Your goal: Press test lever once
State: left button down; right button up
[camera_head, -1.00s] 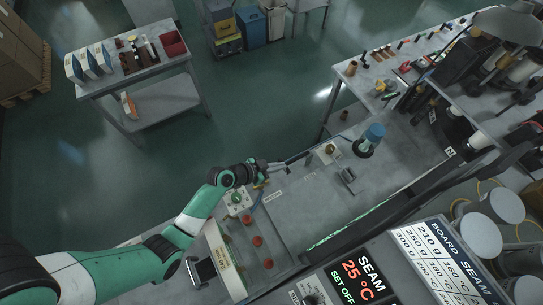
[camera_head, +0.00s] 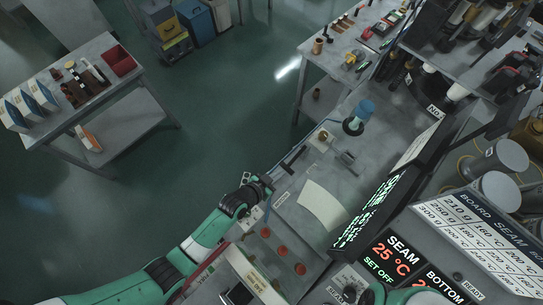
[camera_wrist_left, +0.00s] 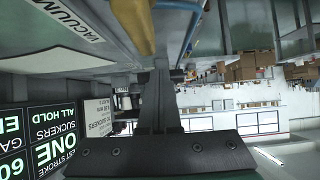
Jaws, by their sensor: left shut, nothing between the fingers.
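A dark T-shaped bar (camera_head: 292,159) stands at the left edge of the grey machine bench; it may be the test lever, but I cannot tell for sure. My left gripper (camera_head: 266,184) is beside that edge, below the bar in the head view and apart from it. In the left wrist view its fingers (camera_wrist_left: 160,78) are shut and empty. A yellow rounded part (camera_wrist_left: 134,24), close above the fingers there, may be a handle; contact is unclear. My right gripper is not in view.
A pale sheet (camera_head: 323,206) lies on the bench. Red buttons (camera_head: 281,251) sit near my left arm. A dark screen (camera_head: 366,215) shows green text; in the wrist view the screen (camera_wrist_left: 38,142) partly reads "ONE" and "SUCKERS ALL HOLD". A blue-topped part (camera_head: 358,116) stands further back.

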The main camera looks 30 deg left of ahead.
pick_arm(q)
jog(key=shift+w+r, duration=0.1)
jog(key=shift+r, duration=0.1)
jog(key=s+f+p+v, duration=0.1)
jog(key=f+p+v, duration=0.1)
jog(key=v, duration=1.1)
jog(key=shift+s+f+p, duration=0.3)
jog(key=shift+p, duration=0.35)
jog(key=shift+a, duration=0.1)
